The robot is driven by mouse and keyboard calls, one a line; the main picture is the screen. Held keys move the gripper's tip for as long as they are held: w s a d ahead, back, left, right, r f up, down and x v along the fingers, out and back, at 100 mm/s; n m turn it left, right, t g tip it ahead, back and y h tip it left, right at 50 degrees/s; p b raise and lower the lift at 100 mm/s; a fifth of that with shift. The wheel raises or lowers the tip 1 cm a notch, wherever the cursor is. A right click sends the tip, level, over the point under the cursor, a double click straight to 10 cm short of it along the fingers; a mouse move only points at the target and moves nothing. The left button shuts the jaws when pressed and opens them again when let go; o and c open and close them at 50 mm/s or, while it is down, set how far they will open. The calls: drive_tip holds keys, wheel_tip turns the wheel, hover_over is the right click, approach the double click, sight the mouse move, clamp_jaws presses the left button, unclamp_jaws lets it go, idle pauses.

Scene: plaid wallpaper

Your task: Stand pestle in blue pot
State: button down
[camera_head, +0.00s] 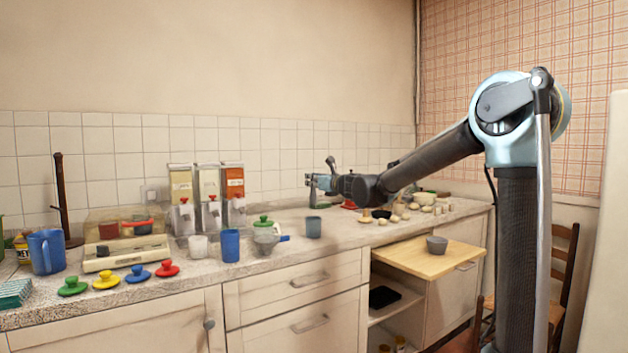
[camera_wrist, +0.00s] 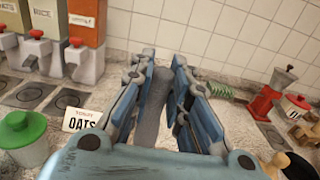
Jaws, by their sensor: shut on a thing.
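My gripper (camera_head: 318,182) is raised above the counter in the head view. In the wrist view my gripper (camera_wrist: 163,62) is shut on a grey, rod-like pestle (camera_wrist: 153,108), which lies between the two fingers. In the head view the pestle is too small to make out. A blue pot (camera_head: 230,246) stands upright on the counter, to the left of and below my gripper. A darker grey-blue cup (camera_head: 313,228) stands almost below the gripper. The blue pot's inside cannot be seen.
Coloured lids (camera_head: 107,281) lie along the front left counter. A blue jug (camera_head: 46,252) stands at far left. Three dispensers (camera_head: 207,198) stand by the wall. A grey bowl (camera_head: 436,244) sits on a pulled-out wooden board (camera_head: 410,258). Small pale items crowd the right counter.

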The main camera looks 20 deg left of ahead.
sight(315, 204)
drive_tip(key=shift+f, duration=4.7)
drive_tip(key=c, duration=1.4)
unclamp_jaws()
drive_tip(key=shift+c, duration=0.2)
drive_tip(key=v, duration=1.2)
